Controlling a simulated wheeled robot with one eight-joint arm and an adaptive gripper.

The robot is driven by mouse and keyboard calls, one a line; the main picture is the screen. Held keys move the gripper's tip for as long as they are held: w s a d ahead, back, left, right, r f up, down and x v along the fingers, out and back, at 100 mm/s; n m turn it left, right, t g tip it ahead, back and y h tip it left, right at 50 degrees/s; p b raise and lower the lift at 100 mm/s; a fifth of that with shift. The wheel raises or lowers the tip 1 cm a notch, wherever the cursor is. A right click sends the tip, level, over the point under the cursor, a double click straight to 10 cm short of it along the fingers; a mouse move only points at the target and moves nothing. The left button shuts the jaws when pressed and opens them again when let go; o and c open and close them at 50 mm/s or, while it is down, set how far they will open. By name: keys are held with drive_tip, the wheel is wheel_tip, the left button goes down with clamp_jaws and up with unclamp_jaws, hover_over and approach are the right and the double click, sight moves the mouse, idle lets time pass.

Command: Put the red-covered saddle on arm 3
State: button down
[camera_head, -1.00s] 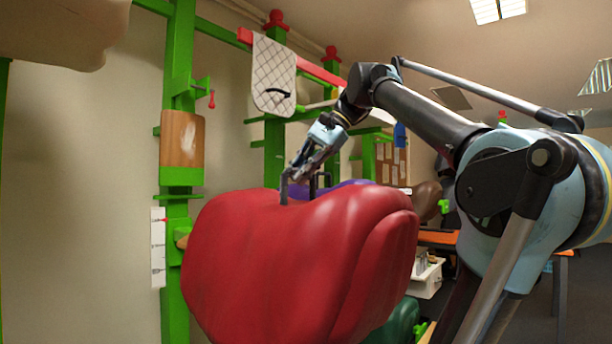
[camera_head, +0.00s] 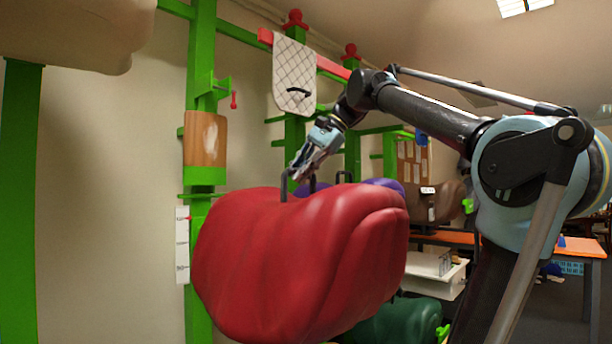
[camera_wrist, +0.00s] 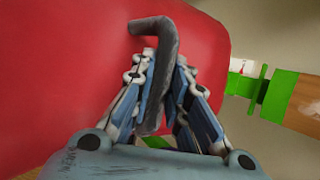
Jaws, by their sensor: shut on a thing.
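The red-covered saddle (camera_head: 300,262) hangs in the middle of the head view. A dark bent handle (camera_head: 284,186) stands up from its top. My gripper (camera_head: 301,174) reaches down from the upper right and is shut on the handle. In the wrist view the handle (camera_wrist: 165,60) runs between my gripper's fingers (camera_wrist: 162,108), with the red cover (camera_wrist: 60,70) behind it. The saddle's underside and what is behind it are hidden. I cannot tell which support is arm 3.
A green post (camera_head: 205,75) with a wooden plate (camera_head: 205,140) and a marked white strip (camera_head: 182,245) stands left of the saddle. A white quilted cloth (camera_head: 294,75) hangs on a red rail. A green-covered saddle (camera_head: 400,322) shows low behind. An orange table (camera_head: 570,246) is at right.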

drive_tip(key=w+a+f, duration=0.3)
drive_tip(key=w+a, duration=1.5)
drive_tip(key=a, duration=0.3)
drive_tip(key=shift+a+f, duration=0.15)
drive_tip(key=shift+a, duration=0.05)
idle(2.0)
drive_tip(key=shift+w, duration=0.1)
drive_tip(key=c, duration=1.5)
unclamp_jaws()
drive_tip(key=shift+o, duration=0.2)
